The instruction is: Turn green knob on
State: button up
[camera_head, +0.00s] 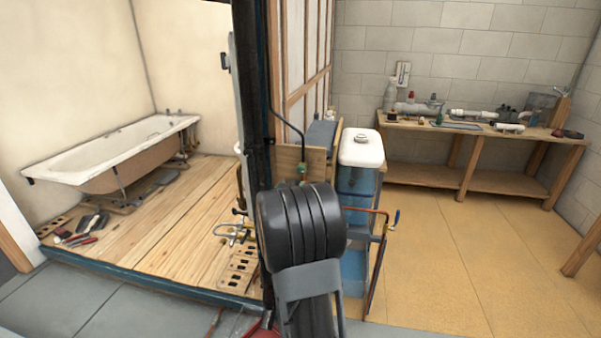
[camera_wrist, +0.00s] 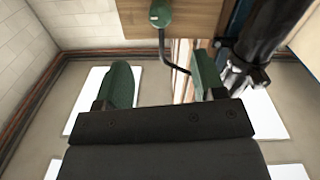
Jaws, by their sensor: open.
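The green knob (camera_head: 303,171) shows just above my dark arm in the head view, in front of a wooden board (camera_head: 289,157). In the wrist view the green knob (camera_wrist: 160,14) is at the top centre, against the wooden board, with a dark bent pipe (camera_wrist: 166,50) running from it. My gripper (camera_wrist: 160,60) has two green fingers spread apart with nothing between them. The knob lies beyond the fingertips, roughly in line with the gap, and appears apart from them. My arm hides the area below the knob in the head view.
A dark post (camera_head: 252,110) rises to the left. A bathtub (camera_head: 115,150) and workbench (camera_head: 480,132) stand farther back. The yellow floor at right is clear.

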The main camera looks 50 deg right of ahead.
aim_at(300, 171)
jog(key=p+x, duration=0.1)
jog(key=x, duration=1.1)
jog(key=shift+w+p, duration=0.1)
jog(key=shift+p, duration=0.25)
jog(key=c, duration=0.9)
